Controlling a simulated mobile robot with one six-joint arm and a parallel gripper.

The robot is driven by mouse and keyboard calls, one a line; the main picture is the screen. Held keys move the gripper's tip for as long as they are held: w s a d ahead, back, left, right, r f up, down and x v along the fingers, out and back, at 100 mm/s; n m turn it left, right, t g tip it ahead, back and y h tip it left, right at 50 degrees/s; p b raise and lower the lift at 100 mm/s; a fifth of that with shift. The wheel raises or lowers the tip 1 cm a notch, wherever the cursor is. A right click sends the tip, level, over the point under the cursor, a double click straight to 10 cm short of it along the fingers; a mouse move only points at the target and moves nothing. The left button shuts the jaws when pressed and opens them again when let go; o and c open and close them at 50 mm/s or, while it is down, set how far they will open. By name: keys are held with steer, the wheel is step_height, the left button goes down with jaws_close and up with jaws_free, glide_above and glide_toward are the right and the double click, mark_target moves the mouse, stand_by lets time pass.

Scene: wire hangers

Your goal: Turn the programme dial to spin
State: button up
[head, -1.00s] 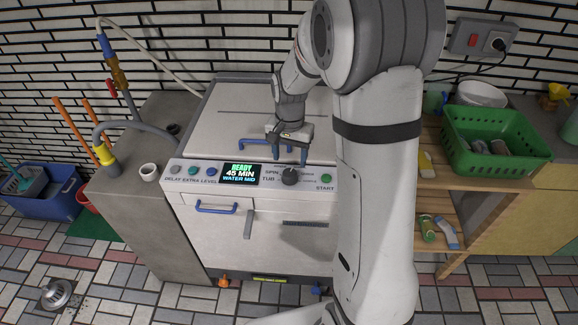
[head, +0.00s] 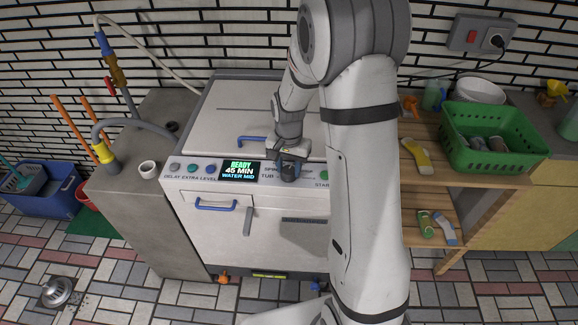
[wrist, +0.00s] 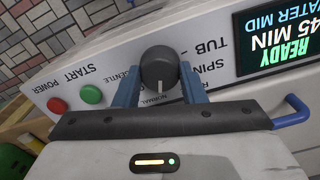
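The programme dial (wrist: 159,66) is a dark grey round knob on the machine's sloping front panel. The wrist view shows the panel upside down. The dial's pale pointer mark faces the bottom of that view, by the NORMAL label. The SPIN label (wrist: 207,73) and TUB label (wrist: 207,48) lie to the right of the dial there, and GENTLE lies to the left. My gripper (wrist: 160,78) has a blue finger against each side of the dial and looks shut on it. In the head view my gripper (head: 289,170) covers most of the dial.
The panel's display (head: 240,171) reads READY, 45 MIN, WATER MID. The green START button (wrist: 91,94) and a red button (wrist: 57,105) sit beside the dial. A blue lid handle (head: 252,139) is close behind. A green basket (head: 497,160) stands on the wooden bench at right.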

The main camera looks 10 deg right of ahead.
steer(key=c, duration=0.5)
steer(key=shift+o, duration=0.2)
steer(key=n+b, duration=0.1)
steer(key=n, duration=0.2)
steer(key=n+b, duration=0.1)
steer(key=n, duration=0.2)
steer(key=shift+n, duration=0.4)
steer(key=n+b, duration=0.1)
steer(key=n, duration=0.3)
steer(key=shift+b, duration=0.3)
steer(key=shift+n+b, duration=0.45)
steer(key=shift+n, duration=1.95)
